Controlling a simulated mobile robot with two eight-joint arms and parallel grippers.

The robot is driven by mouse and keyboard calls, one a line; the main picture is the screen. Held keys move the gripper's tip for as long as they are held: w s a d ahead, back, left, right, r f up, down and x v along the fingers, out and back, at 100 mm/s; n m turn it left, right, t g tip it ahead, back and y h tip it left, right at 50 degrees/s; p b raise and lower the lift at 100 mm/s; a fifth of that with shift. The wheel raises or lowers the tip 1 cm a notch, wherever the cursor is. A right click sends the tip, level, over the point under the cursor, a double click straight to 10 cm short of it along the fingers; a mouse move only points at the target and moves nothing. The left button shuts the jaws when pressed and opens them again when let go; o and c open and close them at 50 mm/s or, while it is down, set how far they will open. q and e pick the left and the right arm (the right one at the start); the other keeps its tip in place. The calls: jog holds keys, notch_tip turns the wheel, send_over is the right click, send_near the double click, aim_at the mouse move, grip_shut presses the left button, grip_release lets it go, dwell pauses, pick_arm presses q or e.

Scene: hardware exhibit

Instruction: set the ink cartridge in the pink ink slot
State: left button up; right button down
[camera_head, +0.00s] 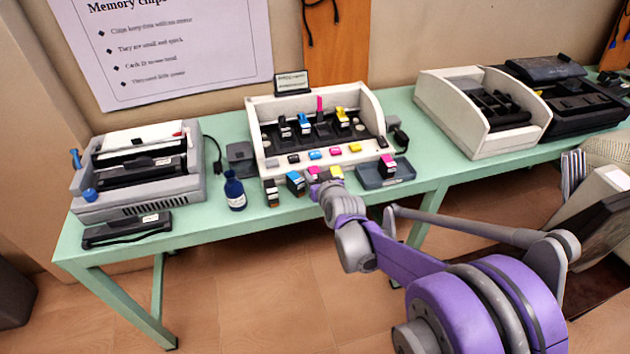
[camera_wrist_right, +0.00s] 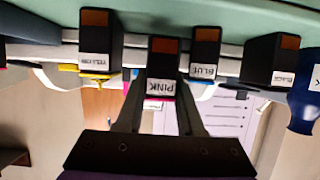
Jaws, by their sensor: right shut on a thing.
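The pink ink cartridge (camera_head: 314,173) is at the front edge of the green table, and its "PINK" label shows upside down in the wrist view (camera_wrist_right: 162,88). My right gripper (camera_wrist_right: 160,102) is shut on it, with a finger on each side. In the head view my right gripper (camera_head: 322,184) partly hides the cartridge. The printer (camera_head: 257,140) stands just behind. Its pink ink slot (camera_head: 322,131) lies between the blue and yellow cartridges in the dark carriage. A pink upright piece (camera_head: 320,104) stands at that slot. My left gripper is not in view.
Black (camera_head: 271,193), blue (camera_head: 295,183) and yellow (camera_head: 337,173) cartridges flank the held one closely. Another pink-topped cartridge (camera_head: 388,166) is at the grey tray (camera_head: 402,178). A blue bottle (camera_head: 235,191) stands left. The printer's front has coloured buttons.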

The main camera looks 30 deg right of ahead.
jog(key=shift+f, duration=0.75)
jog(key=shift+f, duration=0.15)
jog(key=c, duration=0.5)
grip_release()
